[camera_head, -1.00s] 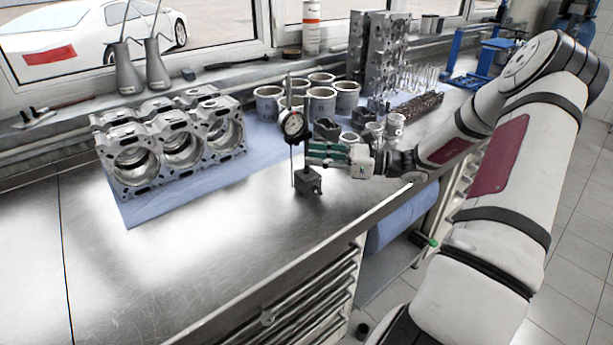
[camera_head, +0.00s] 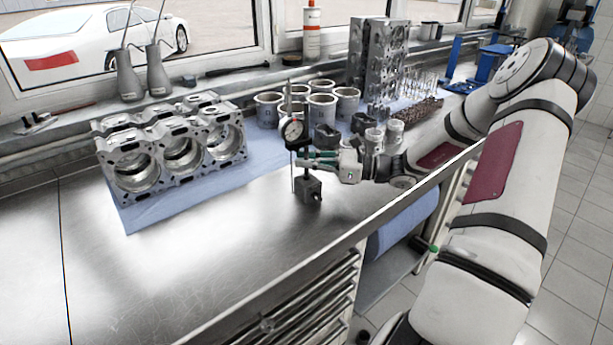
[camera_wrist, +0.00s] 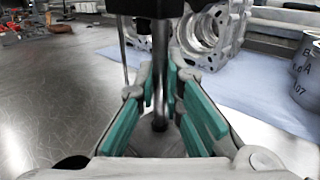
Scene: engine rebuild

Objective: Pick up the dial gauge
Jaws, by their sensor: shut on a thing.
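The dial gauge (camera_head: 292,131) stands upright on a dark block base (camera_head: 308,187) on the metal bench, its round white face near the top of a thin rod. My gripper (camera_head: 312,159) reaches it from the right, its green-padded fingers at the stand below the dial. In the wrist view the two green-padded fingers of my gripper (camera_wrist: 163,105) lie on either side of the upright metal post (camera_wrist: 160,65) and are closed on it. The dial face is out of sight in that view.
An engine block (camera_head: 170,150) lies on a blue cloth (camera_head: 255,165) to the left. Several metal cylinder liners (camera_head: 321,108) stand behind the gauge, and a tall cylinder head (camera_head: 372,60) farther back. The bench front left (camera_head: 160,270) is bare.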

